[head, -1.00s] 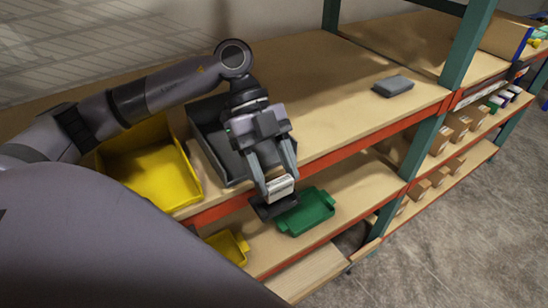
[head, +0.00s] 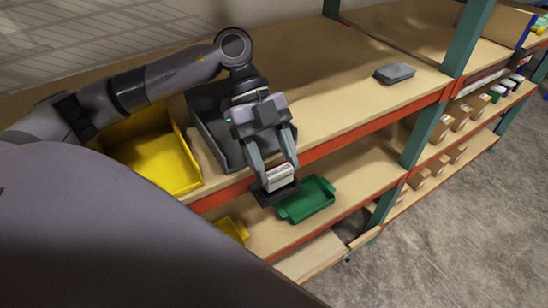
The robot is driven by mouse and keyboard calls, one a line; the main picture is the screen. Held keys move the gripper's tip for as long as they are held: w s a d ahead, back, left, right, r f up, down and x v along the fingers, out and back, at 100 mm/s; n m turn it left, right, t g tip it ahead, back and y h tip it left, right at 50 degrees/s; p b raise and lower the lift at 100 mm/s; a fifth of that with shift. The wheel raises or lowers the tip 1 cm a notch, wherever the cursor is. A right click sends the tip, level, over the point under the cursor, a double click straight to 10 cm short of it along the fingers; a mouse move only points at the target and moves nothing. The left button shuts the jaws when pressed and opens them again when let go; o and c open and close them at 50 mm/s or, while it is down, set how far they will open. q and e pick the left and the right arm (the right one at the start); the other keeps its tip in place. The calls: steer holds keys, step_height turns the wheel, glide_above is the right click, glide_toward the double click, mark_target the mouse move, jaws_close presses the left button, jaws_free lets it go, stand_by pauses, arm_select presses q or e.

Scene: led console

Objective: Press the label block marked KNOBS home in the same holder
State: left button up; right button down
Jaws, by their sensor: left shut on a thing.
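My left gripper (head: 279,173) reaches down in front of the upper shelf's edge, its fingers on both sides of a small white label block (head: 279,177). The block's marking is too small to read. A dark holder (head: 275,194) lies directly below the block, at the shelf front. The block's lower edge meets or nearly meets the holder; I cannot tell how deep it sits. My right gripper is not in view.
A dark grey bin (head: 207,135) and a yellow bin (head: 168,163) stand behind and left of my gripper. A green tray (head: 308,200) is on the lower shelf just right of the holder. A grey block (head: 394,73) lies on the upper shelf, with bare wood around it.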

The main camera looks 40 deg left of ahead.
arm_select(q)
steer(key=shift+f+b, duration=0.5)
steer(key=shift+f, duration=0.75)
stand_by(1.0)
steer(key=o, duration=1.1)
steer(key=shift+b+v, duration=0.35)
steer(key=shift+v, duration=3.3)
